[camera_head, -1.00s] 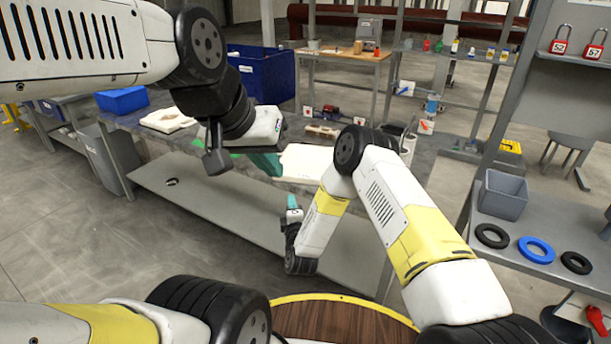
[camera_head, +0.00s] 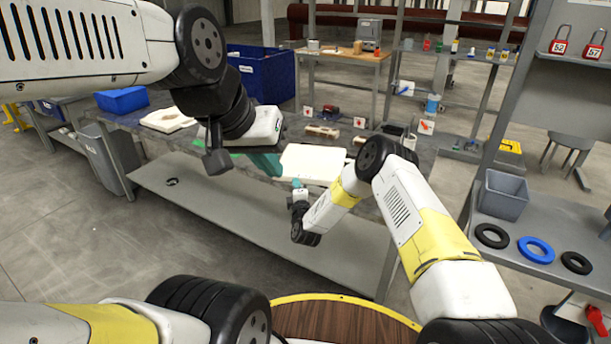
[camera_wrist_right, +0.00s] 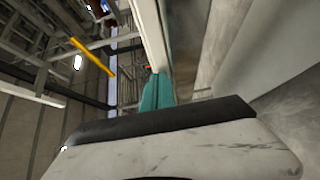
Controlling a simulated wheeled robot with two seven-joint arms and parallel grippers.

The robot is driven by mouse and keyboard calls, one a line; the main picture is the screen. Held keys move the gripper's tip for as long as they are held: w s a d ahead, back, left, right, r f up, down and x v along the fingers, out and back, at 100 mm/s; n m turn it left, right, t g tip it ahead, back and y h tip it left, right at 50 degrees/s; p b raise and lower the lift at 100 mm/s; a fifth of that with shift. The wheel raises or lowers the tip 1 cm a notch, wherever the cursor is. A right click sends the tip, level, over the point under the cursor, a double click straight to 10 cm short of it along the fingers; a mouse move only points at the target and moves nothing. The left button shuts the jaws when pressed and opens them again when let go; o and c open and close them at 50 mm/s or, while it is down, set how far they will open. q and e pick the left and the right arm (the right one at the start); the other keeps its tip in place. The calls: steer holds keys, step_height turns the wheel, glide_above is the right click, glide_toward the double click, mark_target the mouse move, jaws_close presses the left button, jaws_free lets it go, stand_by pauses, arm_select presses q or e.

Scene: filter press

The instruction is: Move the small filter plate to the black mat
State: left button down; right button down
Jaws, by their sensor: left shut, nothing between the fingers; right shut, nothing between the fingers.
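Two white plates lie on the long grey workbench: one plate (camera_head: 315,163) near its middle, another (camera_head: 168,119) farther left with a brownish mark. I cannot tell for sure which is the small filter plate. I cannot make out a black mat with certainty. My left gripper (camera_head: 266,163), with teal fingers, is shut and empty just left of the middle plate. My right gripper (camera_head: 296,184) is shut and empty at the bench's front edge, in front of that plate. Its teal fingers also show in the right wrist view (camera_wrist_right: 157,91), pointing at the bench edge.
The bench has a lower grey shelf (camera_head: 240,222). Blue bins (camera_head: 262,74) are at the back and left. A side table at right holds a grey bin (camera_head: 502,195) and black and blue rings (camera_head: 536,250).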

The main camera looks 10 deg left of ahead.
mark_target(303, 180)
steer(key=shift+w+d, duration=0.3)
steer(key=shift+w, duration=0.3)
steer(key=shift+w+d, duration=0.35)
steer(key=shift+w, duration=0.3)
steer(key=shift+w+d, duration=0.3)
steer(key=shift+w, duration=0.3)
